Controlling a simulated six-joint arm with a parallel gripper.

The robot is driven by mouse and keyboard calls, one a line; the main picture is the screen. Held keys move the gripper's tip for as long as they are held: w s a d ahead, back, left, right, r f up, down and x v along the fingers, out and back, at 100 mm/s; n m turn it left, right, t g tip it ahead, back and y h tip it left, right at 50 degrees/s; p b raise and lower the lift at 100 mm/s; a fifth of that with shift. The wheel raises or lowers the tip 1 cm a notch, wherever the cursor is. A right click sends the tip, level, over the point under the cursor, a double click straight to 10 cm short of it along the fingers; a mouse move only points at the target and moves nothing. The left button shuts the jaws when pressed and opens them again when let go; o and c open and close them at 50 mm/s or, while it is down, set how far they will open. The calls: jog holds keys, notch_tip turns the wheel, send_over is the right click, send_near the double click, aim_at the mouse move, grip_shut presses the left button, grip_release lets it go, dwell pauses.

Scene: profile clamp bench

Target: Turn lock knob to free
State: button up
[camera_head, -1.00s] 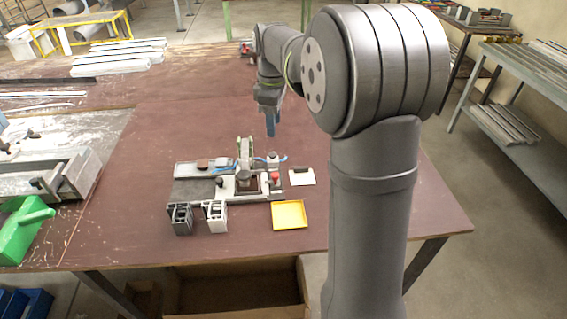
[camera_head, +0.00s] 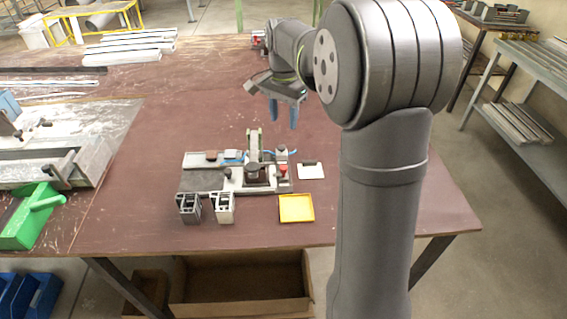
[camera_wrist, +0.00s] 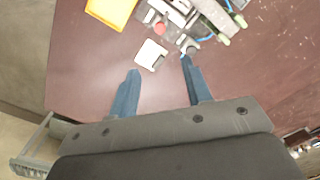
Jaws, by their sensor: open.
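The clamp fixture (camera_head: 208,184) stands on the brown table, with an upright green-grey clamp arm (camera_head: 254,143) at its middle. A red knob (camera_head: 283,170) sits at its right end; in the wrist view the red knob (camera_wrist: 160,28) is near the top. Small dark knobs, one (camera_head: 227,173) near the middle, also show on it. I cannot tell which of these is the lock knob. My gripper (camera_head: 283,114) is open and empty, in the air above and behind the fixture. Its blue fingers show apart in the wrist view (camera_wrist: 160,66), touching nothing.
A yellow tray (camera_head: 296,208) and a white card-like piece (camera_head: 311,172) lie right of and in front of the fixture. A green tool (camera_head: 32,217) is at left.

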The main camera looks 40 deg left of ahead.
jog(key=m, duration=0.1)
send_near(283, 167)
notch_tip(283, 167, down, 8)
jog(key=shift+f, duration=0.15)
dwell(0.4)
grip_shut()
